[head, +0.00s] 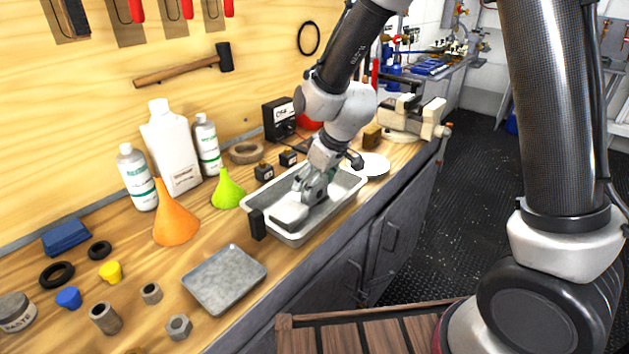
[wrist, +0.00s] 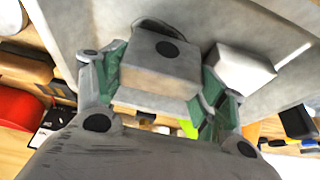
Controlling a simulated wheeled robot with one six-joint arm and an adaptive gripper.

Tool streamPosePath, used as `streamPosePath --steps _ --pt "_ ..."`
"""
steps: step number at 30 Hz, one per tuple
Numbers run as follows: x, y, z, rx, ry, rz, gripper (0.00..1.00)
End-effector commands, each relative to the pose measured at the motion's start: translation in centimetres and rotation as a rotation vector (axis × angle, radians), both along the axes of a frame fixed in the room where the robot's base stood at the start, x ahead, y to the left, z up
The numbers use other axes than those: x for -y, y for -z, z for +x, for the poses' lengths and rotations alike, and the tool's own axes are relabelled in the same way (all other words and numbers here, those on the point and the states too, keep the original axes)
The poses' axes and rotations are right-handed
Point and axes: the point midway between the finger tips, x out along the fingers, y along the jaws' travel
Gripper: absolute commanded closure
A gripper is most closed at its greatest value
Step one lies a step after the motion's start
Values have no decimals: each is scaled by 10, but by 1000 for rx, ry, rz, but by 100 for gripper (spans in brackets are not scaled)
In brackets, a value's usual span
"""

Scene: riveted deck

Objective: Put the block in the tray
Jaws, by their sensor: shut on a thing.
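The deep metal tray (head: 352,190) with dark end handles stands on the wooden bench. My gripper (head: 313,192) is lowered inside its walls. In the wrist view, my gripper (wrist: 163,75) has its green-sided fingers closed on a pale block (wrist: 150,78) with a dark round spot. The tray's light inner surface (wrist: 110,22) lies beyond it. Whether the block touches the floor I cannot tell. In the head view the block is mostly hidden by my gripper. Another pale blocky shape (wrist: 240,66) shows beside the right finger.
A shallow grey tray (head: 224,278) lies nearer, empty. Left are an orange funnel (head: 174,218), a green funnel (head: 227,190) and bottles (head: 170,148). Small dark cubes (head: 264,172) stand behind the deep tray. A white disc (head: 372,164) and a vise (head: 410,118) lie beyond.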

Motion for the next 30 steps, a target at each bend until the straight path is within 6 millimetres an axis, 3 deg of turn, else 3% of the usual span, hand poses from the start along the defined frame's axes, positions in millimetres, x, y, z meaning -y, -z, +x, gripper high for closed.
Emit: streamPosePath --steps 2,3,6,20,30 --pt "0 2 0 0 0 0 67" --pt "0 2 0 0 0 0 25" --pt "0 2 0 0 0 0 7" --pt "1 -6 -1 1 -1 0 7" --pt "20 -72 -20 4 -1 2 7"
